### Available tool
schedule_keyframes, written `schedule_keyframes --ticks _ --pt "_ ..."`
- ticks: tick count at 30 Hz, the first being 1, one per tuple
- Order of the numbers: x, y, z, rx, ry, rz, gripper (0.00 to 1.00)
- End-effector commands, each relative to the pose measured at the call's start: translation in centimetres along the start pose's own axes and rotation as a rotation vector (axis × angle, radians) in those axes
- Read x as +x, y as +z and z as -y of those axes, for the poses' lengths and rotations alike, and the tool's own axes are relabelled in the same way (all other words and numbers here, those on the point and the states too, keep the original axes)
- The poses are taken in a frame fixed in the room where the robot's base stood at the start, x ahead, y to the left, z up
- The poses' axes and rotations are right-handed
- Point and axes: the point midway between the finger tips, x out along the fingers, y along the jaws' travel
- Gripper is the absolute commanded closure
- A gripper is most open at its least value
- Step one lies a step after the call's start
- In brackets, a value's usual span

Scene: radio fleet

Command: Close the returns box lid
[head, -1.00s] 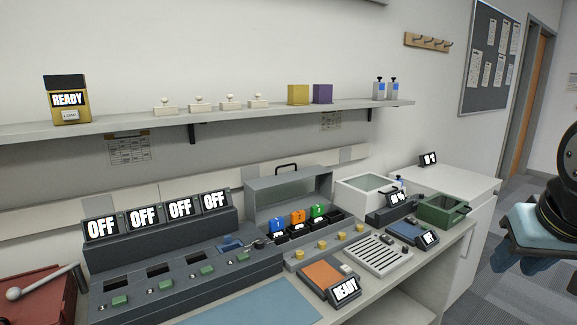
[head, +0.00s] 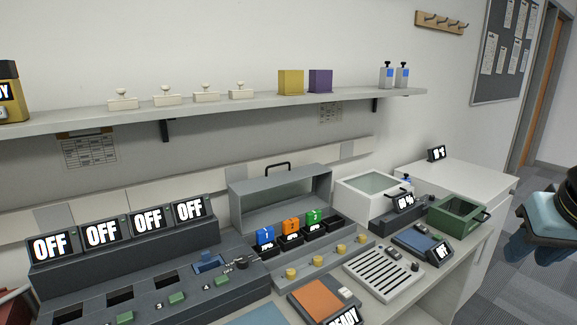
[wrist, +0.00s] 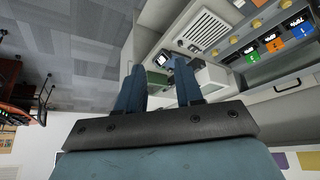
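No label reading "returns" can be made out. A green open-topped box (head: 455,217) with a dark handle stands at the right end of the counter; it also shows in the wrist view (wrist: 157,79), beyond my fingers. A grey hinged cover (head: 280,190) with a black handle stands raised behind a row of blue, orange and green blocks. I cannot tell which is the returns box. My gripper (wrist: 158,70) has its two blue fingers apart with nothing between them. In the head view it shows at the right edge, right of the counter and touching nothing.
A white open bin (head: 375,197) stands beside the green box. A slotted tray (head: 383,273) and blue pad (head: 414,240) lie in front. A dark panel with OFF displays (head: 120,237) fills the left. A wall shelf (head: 220,103) runs above. The floor (head: 520,250) at right is clear.

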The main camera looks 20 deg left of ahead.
Motion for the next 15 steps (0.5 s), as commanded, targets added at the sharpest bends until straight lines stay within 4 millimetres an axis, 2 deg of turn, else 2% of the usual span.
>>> schedule_keyframes --ticks 9,11,15 --pt "0.1 -0.4 0.1 0.005 0.002 -0.005 0.64" --pt "0.3 -1.2 0.2 0.015 0.005 -0.015 0.64" --pt "1.5 -4.8 0.5 0.066 0.014 -0.065 0.64"
